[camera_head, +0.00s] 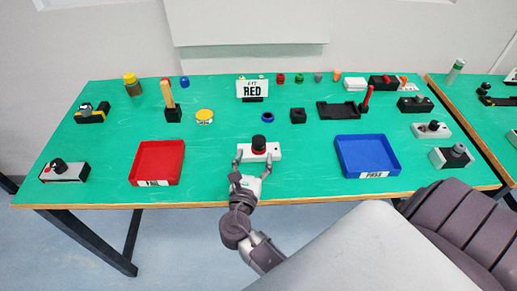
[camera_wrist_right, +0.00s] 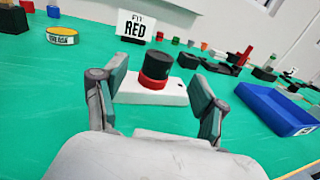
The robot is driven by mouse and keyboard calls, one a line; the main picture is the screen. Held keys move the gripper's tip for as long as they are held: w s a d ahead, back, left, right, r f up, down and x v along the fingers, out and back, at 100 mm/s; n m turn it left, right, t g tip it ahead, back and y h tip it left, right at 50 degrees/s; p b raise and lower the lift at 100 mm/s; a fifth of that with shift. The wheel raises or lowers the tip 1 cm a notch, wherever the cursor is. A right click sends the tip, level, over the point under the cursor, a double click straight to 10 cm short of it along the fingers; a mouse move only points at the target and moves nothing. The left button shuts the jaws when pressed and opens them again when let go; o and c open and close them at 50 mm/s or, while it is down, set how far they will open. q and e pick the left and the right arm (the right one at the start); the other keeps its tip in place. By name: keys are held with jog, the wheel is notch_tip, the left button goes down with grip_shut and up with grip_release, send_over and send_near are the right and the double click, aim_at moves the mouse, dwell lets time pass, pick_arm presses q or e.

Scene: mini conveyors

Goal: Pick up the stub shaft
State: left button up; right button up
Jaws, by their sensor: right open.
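A short black cylinder, seemingly the stub shaft (camera_head: 258,142), stands upright on a white block (camera_head: 273,151) near the table's front middle. In the right wrist view the stub shaft (camera_wrist_right: 157,64) has a black top and a red band at its base, on the white block (camera_wrist_right: 125,92). My right gripper (camera_head: 252,160) is open, with its fingers on the near side of the block. In the right wrist view the gripper's (camera_wrist_right: 158,88) fingers frame the shaft left and right, apart from it. My left gripper is not in view.
A red tray (camera_head: 133,172) lies to the left and a blue tray (camera_head: 397,163) to the right. A "FIT RED" sign (camera_head: 252,87) stands behind the block. Several small parts and fixtures line the back and sides. Green table is clear between block and trays.

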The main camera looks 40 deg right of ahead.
aim_at(257, 147)
jog(key=shift+x, duration=1)
jog(key=x, duration=0.1)
jog(key=p+x, duration=0.1)
jog(key=x, duration=0.3)
jog(key=shift+f, duration=0.4)
jog(key=shift+w+d+f, duration=0.1)
jog(key=shift+w+d, duration=0.05)
jog(key=shift+c, duration=0.8)
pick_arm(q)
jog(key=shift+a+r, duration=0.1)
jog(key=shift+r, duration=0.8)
pick_arm(e)
grip_shut()
